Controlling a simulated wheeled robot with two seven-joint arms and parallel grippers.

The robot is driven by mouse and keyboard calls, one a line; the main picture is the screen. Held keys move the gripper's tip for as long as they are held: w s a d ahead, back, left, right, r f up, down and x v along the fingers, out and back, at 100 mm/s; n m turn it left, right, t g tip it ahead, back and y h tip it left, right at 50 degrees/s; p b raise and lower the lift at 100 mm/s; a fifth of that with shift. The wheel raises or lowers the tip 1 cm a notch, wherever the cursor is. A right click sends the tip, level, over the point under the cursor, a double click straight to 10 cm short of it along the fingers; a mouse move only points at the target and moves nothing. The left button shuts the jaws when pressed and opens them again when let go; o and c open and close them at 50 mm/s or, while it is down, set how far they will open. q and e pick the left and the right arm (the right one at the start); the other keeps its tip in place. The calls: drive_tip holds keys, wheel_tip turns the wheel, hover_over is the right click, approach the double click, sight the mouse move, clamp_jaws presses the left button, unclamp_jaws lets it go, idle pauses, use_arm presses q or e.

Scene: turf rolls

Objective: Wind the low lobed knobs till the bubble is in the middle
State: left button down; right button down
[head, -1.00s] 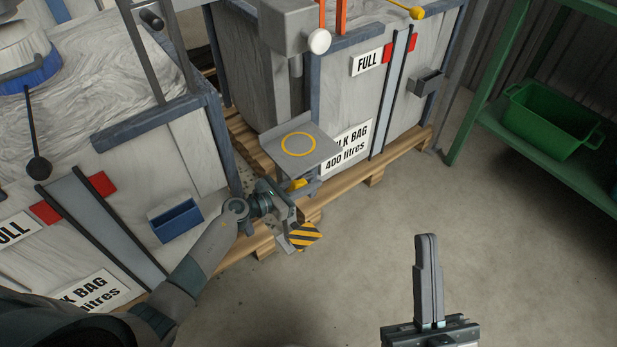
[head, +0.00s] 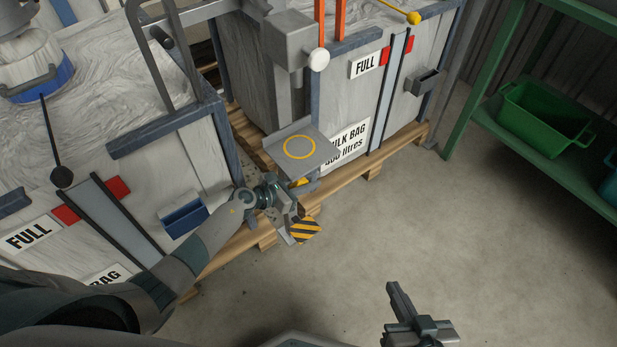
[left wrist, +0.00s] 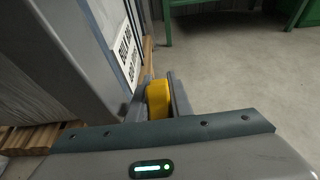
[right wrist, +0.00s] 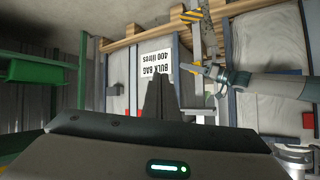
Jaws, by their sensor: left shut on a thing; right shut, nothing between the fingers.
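A yellow knob (head: 301,182) shows just below a grey plate with a yellow ring (head: 322,150). My left gripper (head: 294,194) is at it, under the plate's near edge. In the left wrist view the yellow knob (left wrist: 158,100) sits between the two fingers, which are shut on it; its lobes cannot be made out. My right gripper (head: 393,290) is shut and empty, over open floor low in the head view. Its closed fingers also show in the right wrist view (right wrist: 160,88). I cannot see a bubble or a second knob.
Large grey bulk bags in frames (head: 349,95) stand on wooden pallets (head: 352,178) at the left and behind the plate. A black-and-yellow striped foot (head: 306,229) is below my left gripper. A green shelf (head: 555,165) with a green bin (head: 545,120) is right. The middle floor is clear.

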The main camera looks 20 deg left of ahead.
use_arm(q)
drive_tip(key=shift+s+a+f+g+y+p, duration=0.1)
drive_tip(key=shift+f+g+y+p, duration=0.3)
drive_tip(key=shift+p, duration=1.65)
drive_tip(key=shift+s+a+f+g+y+p, duration=0.1)
drive_tip(key=shift+g+y+p, duration=0.5)
drive_tip(key=shift+p, duration=1.45)
use_arm(e)
drive_tip(key=s+d+f+g+h, duration=0.4)
drive_tip(key=s+d+g, duration=0.4)
drive_tip(key=d, duration=0.2)
drive_tip(key=shift+s+d+f+m, duration=0.25)
drive_tip(key=shift+f+m, duration=0.05)
drive_tip(key=shift+f, duration=0.45)
use_arm(q)
drive_tip(key=c, duration=1.9)
unclamp_jaws()
drive_tip(key=shift+o, duration=0.2)
